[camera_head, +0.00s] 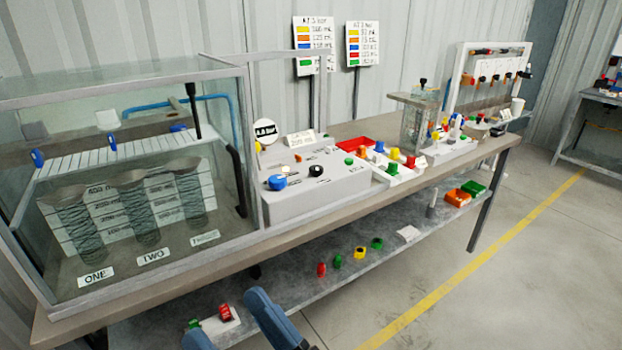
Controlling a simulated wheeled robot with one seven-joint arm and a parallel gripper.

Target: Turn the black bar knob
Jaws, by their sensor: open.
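A black knob (316,170), which looks like the bar knob, sits on top of the grey control box (310,203) in the middle of the bench. It is small here, and I cannot tell its exact angle. A larger blue knob (277,182) is just left of it and nearer the front edge of the box.
A glass tank (130,180) with coiled springs stands left of the box. A white strip with coloured knobs (395,153) and a red tray (353,144) are to its right. Loose coloured parts lie on the lower shelf (290,262). Open floor (480,290) lies front right.

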